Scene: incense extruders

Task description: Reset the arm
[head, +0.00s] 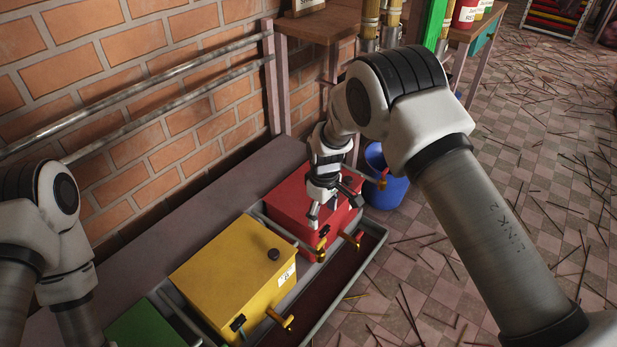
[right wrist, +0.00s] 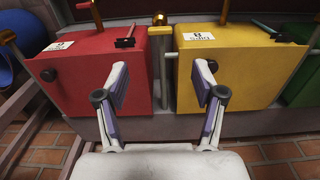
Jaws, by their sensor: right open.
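My right gripper (head: 325,217) is open and empty over the front part of the red box (head: 290,204) in the head view. In the right wrist view its two fingers (right wrist: 158,88) stand wide apart, with the red box (right wrist: 98,72) behind the left finger and the yellow box (right wrist: 236,62) behind the right one. I cannot tell whether a finger touches the red box. My left arm (head: 45,230) comes in at the left edge of the head view, and its gripper is out of the picture.
The yellow box (head: 232,272) and a green box (head: 148,326) stand in line with the red one, with brass spouts over a trough (head: 345,288). A blue bucket (head: 384,180) stands beyond. Metal rails (head: 135,120) run along the brick wall. Sticks litter the tiled floor.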

